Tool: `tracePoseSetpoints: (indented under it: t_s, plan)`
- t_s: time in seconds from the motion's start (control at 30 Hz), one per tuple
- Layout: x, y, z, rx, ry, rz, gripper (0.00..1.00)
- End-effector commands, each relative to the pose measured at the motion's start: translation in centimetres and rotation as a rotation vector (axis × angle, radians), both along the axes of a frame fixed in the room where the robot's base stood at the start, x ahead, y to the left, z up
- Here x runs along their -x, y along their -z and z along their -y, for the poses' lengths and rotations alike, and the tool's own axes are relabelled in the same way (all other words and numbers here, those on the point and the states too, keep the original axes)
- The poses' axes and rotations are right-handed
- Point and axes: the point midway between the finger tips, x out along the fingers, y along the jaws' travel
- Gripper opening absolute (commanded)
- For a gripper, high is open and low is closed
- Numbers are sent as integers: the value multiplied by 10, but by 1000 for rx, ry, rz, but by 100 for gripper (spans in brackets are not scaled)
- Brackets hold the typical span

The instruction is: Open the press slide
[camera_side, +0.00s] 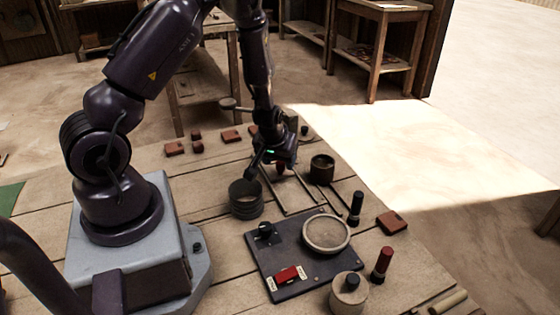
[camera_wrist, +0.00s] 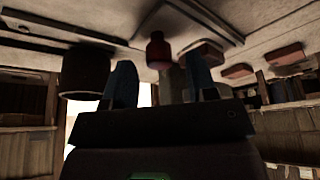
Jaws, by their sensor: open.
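My gripper (camera_side: 275,170) hangs low over the far part of the wooden table. Its two fingers (camera_wrist: 162,85) are apart in the wrist view, and nothing is held between them. A dark red knob (camera_wrist: 158,50) shows beyond the fingertips, roughly in line with the gap. In the side view a reddish knob (camera_side: 281,168) sits right by the fingers, partly hidden by them. A pair of thin metal rails (camera_side: 300,210) lies on the table around that spot and looks like the press slide's track. I cannot tell how far the slide is open.
A dark cup (camera_side: 322,170) stands close right of the gripper, and a dark ring-shaped pot (camera_side: 246,200) in front-left. A dark board (camera_side: 262,262) carries a round dish (camera_side: 326,234) and a red switch (camera_side: 288,274). Red-brown tiles (camera_side: 175,149) lie at the back left.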

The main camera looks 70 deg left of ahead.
Motion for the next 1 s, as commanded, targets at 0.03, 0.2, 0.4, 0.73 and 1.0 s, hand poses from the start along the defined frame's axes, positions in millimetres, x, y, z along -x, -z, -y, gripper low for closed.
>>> tracePoseSetpoints:
  t_s: [0.03, 0.2, 0.4, 0.73, 1.0]
  plan:
    - [-1, 5, -1, 1, 0, -3, 52]
    - [-3, 11, -3, 1, 1, 0, 52]
    - [-3, 11, -3, 1, 1, 0, 52]
    - [-3, 10, -3, 1, 1, 0, 0]
    - [-4, 10, 23, 1, 9, -2, 0]
